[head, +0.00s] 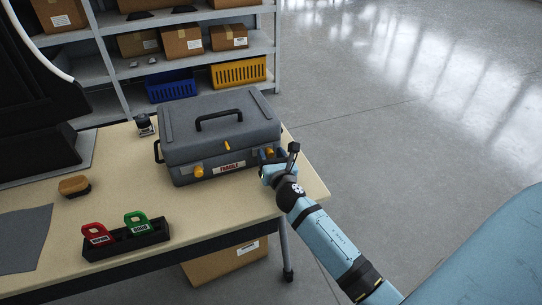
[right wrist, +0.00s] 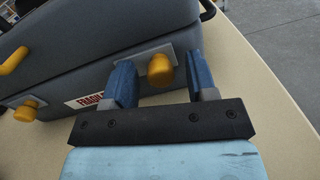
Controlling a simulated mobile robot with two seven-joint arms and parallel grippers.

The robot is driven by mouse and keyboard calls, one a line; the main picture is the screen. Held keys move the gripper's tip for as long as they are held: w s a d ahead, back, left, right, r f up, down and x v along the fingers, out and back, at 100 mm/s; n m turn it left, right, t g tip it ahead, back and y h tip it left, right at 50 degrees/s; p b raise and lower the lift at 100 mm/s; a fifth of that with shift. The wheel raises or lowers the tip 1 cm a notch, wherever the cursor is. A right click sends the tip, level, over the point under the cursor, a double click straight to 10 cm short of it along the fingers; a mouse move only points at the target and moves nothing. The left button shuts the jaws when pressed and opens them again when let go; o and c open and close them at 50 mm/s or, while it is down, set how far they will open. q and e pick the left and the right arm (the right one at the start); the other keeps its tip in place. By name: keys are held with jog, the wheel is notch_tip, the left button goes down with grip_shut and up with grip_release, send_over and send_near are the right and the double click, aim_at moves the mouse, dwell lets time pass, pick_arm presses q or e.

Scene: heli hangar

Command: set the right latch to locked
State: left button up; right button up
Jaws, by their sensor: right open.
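A grey hard case (head: 218,132) with a black top handle stands closed on the table. A yellow right latch (right wrist: 160,70) sits on a pale plate on the case front, at its right end. A yellow left latch (head: 198,171) sits at the other end, and a yellow piece (head: 227,146) is on the lid between them. My right gripper (head: 269,157) is at the right end of the case front. In the right wrist view its open blue fingers (right wrist: 159,75) stand on either side of the right latch knob, without visible grip. My left gripper is not in view.
The wooden table (head: 190,207) carries a black tray (head: 125,243) with red and green tags, a brush (head: 74,186) and a grey cloth (head: 22,237). A shelf (head: 115,74) with boxes and bins stands behind. Open floor lies to the right.

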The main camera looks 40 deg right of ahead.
aim_at(256, 151)
grip_shut()
jog(key=shift+w+a, duration=0.2)
jog(key=shift+a, duration=0.65)
jog(key=shift+w+a, duration=0.2)
jog(key=shift+a, duration=0.6)
grip_release()
jog(key=shift+a, duration=0.1)
jog(key=v, duration=1.2)
jog(key=shift+s+f, duration=0.1)
jog(key=shift+s, duration=0.3)
jog(key=shift+s+a, duration=0.2)
jog(key=shift+s, duration=0.3)
